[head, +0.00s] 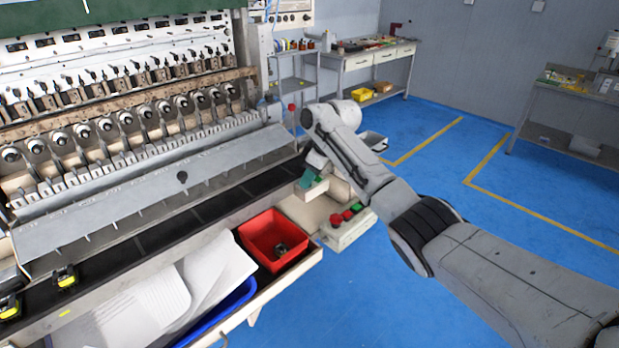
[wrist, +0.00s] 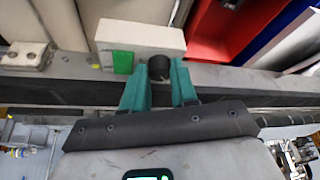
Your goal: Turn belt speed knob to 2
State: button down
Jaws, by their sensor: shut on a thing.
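The belt speed knob (wrist: 159,67) is a small black round knob on the front of a cream control box (wrist: 138,38) in the wrist view. A green square (wrist: 122,62) sits on the box to the left of the knob. My gripper (wrist: 159,76) has teal fingers, one on each side of the knob, and is shut on it. The knob's scale and pointer cannot be read.
A red bin (head: 272,240) and a blue tray (head: 225,312) with papers (head: 200,280) stand on the front shelf. A workbench (head: 375,55) stands behind. The blue floor to the right is open.

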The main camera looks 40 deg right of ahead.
dwell(0.3)
jog(key=c, duration=1.2)
grip_release()
jog(key=shift+o, duration=0.2)
jog(key=m+h, duration=0.1)
jog(key=m, duration=0.2)
jog(key=shift+a+p, duration=0.1)
jog(key=shift+p, duration=0.3)
jog(key=m+h+b, duration=0.1)
jog(key=m, duration=0.2)
jog(key=shift+f, duration=0.1)
jog(key=shift+f+m+h+b, duration=0.15)
jog(key=shift+m+h+b, duration=0.4)
jog(key=shift+b, duration=0.5)
jog(key=m+b, duration=0.1)
jog(key=b, duration=0.1)
jog(key=shift+b, duration=0.35)
jog(key=shift+a+m+h+b, duration=0.1)
jog(key=shift+m+h+b, duration=0.2)
jog(key=shift+b, duration=0.45)
